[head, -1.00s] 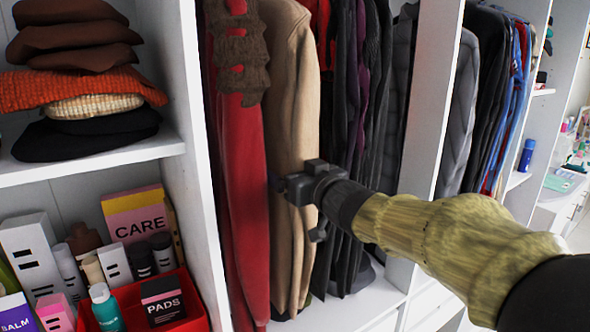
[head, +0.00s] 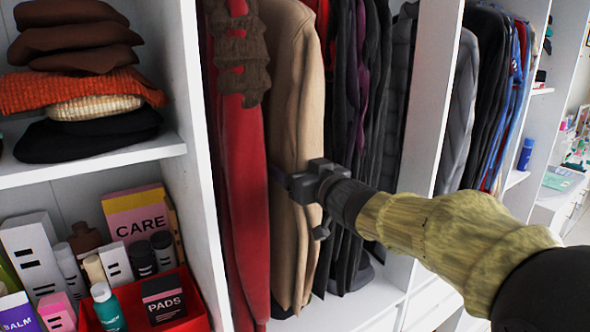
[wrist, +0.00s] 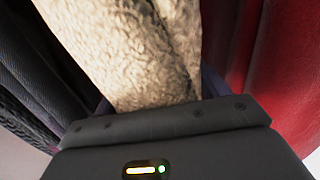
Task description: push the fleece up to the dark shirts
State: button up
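The tan fleece (head: 295,90) hangs from above between a long red garment and the dark shirts (head: 358,130). My gripper (head: 300,185) is at its lower front edge. One finger shows on the fleece's left side, by the red garment. In the wrist view the fleece (wrist: 145,50) fills the space between my two fingers (wrist: 158,95), which stand well apart. The fingertips are hidden. The dark shirts (wrist: 40,75) are at the left there. In the head view, the fleece's right edge meets or nearly meets the dark clothes; their contact is unclear.
The red garment (head: 240,170) hangs close on the left, with a brown fuzzy piece (head: 243,62) over it. A white divider (head: 432,100) stands right of the dark clothes. Shelves on the left hold folded clothes (head: 85,85) and a red box (head: 190,312) of toiletries.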

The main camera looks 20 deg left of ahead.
jog(key=shift+o, duration=1.3)
jog(key=shift+s, duration=0.1)
jog(key=shift+a, duration=0.1)
jog(key=b+v, duration=0.4)
jog(key=v, duration=1.3)
jog(key=shift+s, duration=0.3)
